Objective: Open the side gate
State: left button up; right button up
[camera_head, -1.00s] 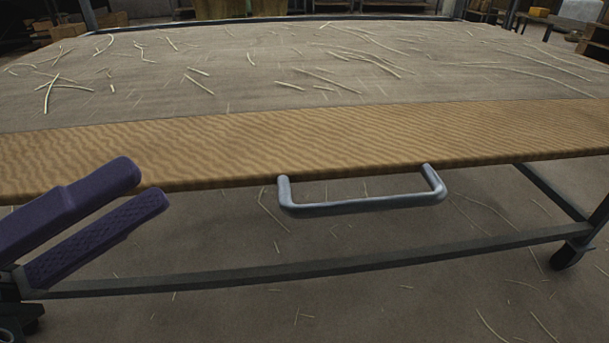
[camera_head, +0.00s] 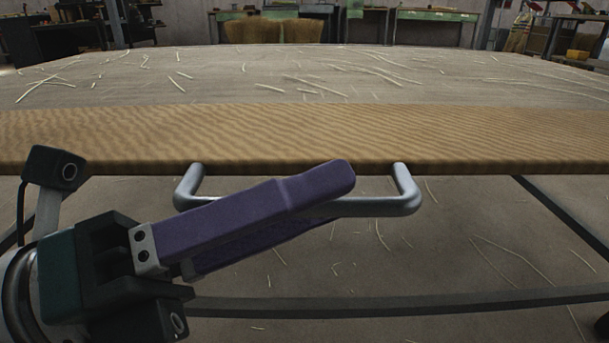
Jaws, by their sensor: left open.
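The side gate (camera_head: 480,135) is a long wood-grained panel across the view, with its top face and front edge showing. A grey metal bar handle (camera_head: 407,192) sticks out from its front edge in the middle. My left gripper (camera_head: 335,195) has purple fingers and is open. Its upper finger crosses in front of the handle's bar and hides the middle of it. The lower finger is mostly hidden behind the upper one. I cannot tell whether the fingers touch the handle. My right gripper is not in view.
Behind the panel lies a wide grey surface (camera_head: 230,85) with scattered pale straws. Below, a dark metal frame bar (camera_head: 400,303) runs across above the floor. Green workbenches (camera_head: 435,15) and straw-coloured bundles (camera_head: 270,31) stand far back.

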pick_arm(q)
jog(key=shift+c, duration=0.2)
jog(key=shift+d, duration=0.1)
jog(key=shift+c, duration=0.8)
grip_shut()
dwell(0.4)
